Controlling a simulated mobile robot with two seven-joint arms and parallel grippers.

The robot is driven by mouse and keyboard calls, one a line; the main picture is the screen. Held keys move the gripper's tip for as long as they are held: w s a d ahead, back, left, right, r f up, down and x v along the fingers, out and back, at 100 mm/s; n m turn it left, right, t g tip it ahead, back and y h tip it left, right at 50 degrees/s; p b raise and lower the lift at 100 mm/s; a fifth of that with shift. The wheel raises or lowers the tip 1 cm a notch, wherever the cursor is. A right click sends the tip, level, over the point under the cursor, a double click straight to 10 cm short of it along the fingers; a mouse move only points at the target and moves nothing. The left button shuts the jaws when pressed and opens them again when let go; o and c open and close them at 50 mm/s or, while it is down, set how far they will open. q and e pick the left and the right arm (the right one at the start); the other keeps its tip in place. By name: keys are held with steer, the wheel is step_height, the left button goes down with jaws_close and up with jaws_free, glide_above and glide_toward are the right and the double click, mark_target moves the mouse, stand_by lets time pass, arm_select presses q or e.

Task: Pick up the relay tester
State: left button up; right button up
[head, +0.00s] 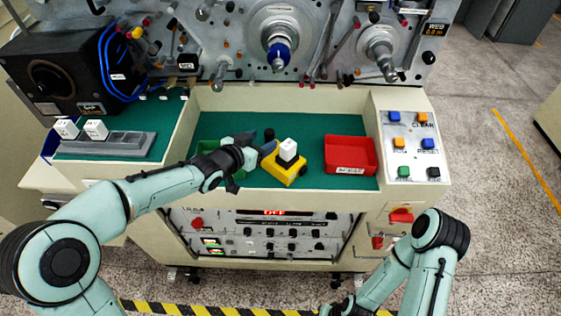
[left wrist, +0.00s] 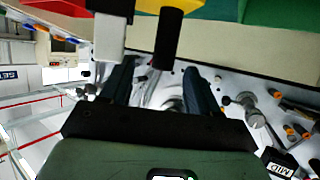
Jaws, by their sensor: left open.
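The relay tester, as I take it, is a yellow box (head: 284,169) in the green-lined bench tray. A white cube (head: 288,150) stands on it, and a black upright post (head: 269,134) rises beside the cube. In the left wrist view the black post (left wrist: 167,40) and white block (left wrist: 110,32) show, with a sliver of yellow (left wrist: 161,5) at the top edge. My left gripper (head: 266,148) is at the tester's left side, partly hiding it. Its open fingers (left wrist: 160,85) point toward the post, with nothing gripped. My right gripper is out of sight.
White relays (head: 96,129) sit on a grey rack (head: 120,145) at left. A button panel (head: 411,145) is at right. Winding spindles (head: 278,54) rise behind.

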mark_target(273, 134)
arm_select(q)
steer(key=shift+x, duration=1.15)
steer(key=shift+a+f+x, duration=0.15)
steer(key=shift+x, duration=1.2)
steer(key=shift+a+f+x, duration=0.1)
steer(key=shift+a+x, duration=0.05)
steer(key=shift+x, duration=1.2)
steer(key=shift+c, duration=0.9)
steer(key=shift+r, duration=0.1)
jaws_close()
